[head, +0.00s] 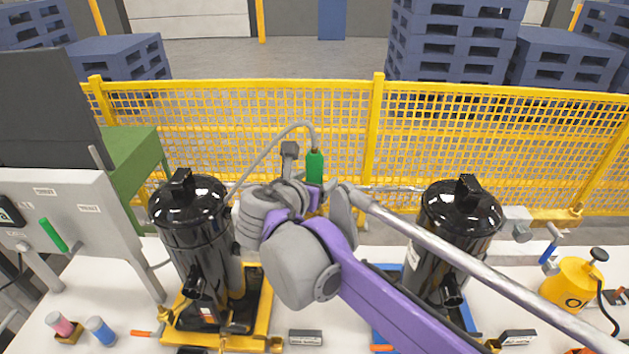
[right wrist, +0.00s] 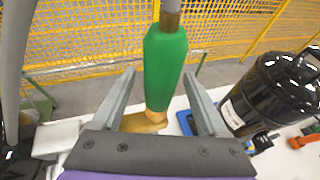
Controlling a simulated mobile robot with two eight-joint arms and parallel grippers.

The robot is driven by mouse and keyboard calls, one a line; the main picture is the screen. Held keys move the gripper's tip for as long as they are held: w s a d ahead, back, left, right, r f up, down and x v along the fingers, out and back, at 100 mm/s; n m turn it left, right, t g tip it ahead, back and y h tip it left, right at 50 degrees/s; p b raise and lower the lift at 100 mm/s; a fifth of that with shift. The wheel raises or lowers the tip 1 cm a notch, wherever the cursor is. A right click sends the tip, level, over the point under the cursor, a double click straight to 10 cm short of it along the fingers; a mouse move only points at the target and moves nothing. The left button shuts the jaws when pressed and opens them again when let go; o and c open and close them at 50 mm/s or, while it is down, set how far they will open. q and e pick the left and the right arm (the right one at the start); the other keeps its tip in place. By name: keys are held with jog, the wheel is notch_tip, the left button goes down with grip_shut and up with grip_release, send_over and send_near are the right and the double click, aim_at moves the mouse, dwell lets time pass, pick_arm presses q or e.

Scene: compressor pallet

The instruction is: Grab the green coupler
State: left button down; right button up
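The green coupler (head: 314,167) stands upright at the end of a grey hose, above the far edge of the work table. In the right wrist view the green coupler (right wrist: 166,65) is large, with a brass fitting (right wrist: 143,122) below it. My right gripper (right wrist: 158,78) is open, with one finger on each side of the coupler's lower part; I see gaps on both sides. In the head view my right gripper (head: 318,195) is just below the coupler, partly hidden by its own wrist. My left gripper is not in view.
Black compressor tanks stand left (head: 190,225) and right (head: 455,235) of my arm. A grey panel (head: 75,200) with a green handle is at far left. A yellow mesh fence (head: 240,120) runs behind the table. A yellow bottle (head: 573,285) is at right.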

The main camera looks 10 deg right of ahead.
grip_shut()
dwell(0.4)
